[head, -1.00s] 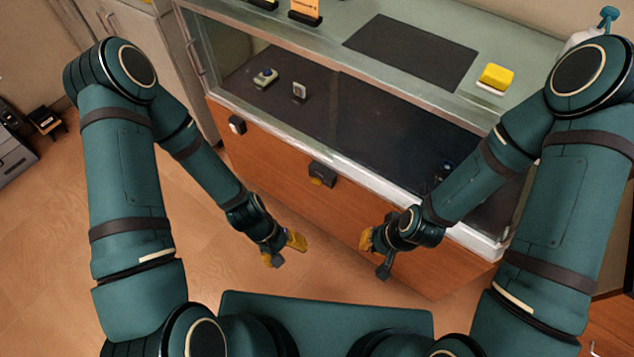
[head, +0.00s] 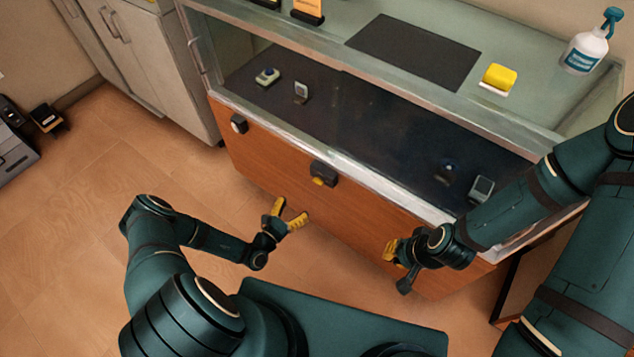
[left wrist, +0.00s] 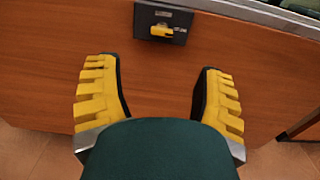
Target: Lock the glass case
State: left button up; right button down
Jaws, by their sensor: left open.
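The glass case (head: 350,160) has a glass upper part and an orange-brown wooden front. A dark lock box (head: 323,173) with a yellow knob or key (head: 318,181) is mounted near the top of the wooden front. In the left wrist view the lock box (left wrist: 176,16) and its yellow piece (left wrist: 161,31) show at the top, beyond my fingers. My left gripper (head: 291,214) is open and empty, below and left of the lock, apart from it. Its yellow fingers also show spread in the left wrist view (left wrist: 160,98). My right gripper (head: 394,252) is by the lower right front; its jaw opening is unclear.
Another small dark fitting (head: 239,124) is on the front's left end. Several small devices stand inside the case. A dark mat (head: 415,52), a yellow sponge (head: 499,77) and a spray bottle (head: 586,45) are on top.

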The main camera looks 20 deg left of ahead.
aim_at(317, 182)
pick_arm(q)
jog(key=b+x, duration=0.1)
jog(key=x, duration=0.5)
jog(key=b+x, duration=0.1)
jog(key=x, duration=0.5)
jog(key=shift+w+d, duration=0.2)
jog(key=shift+d, duration=0.1)
grip_shut()
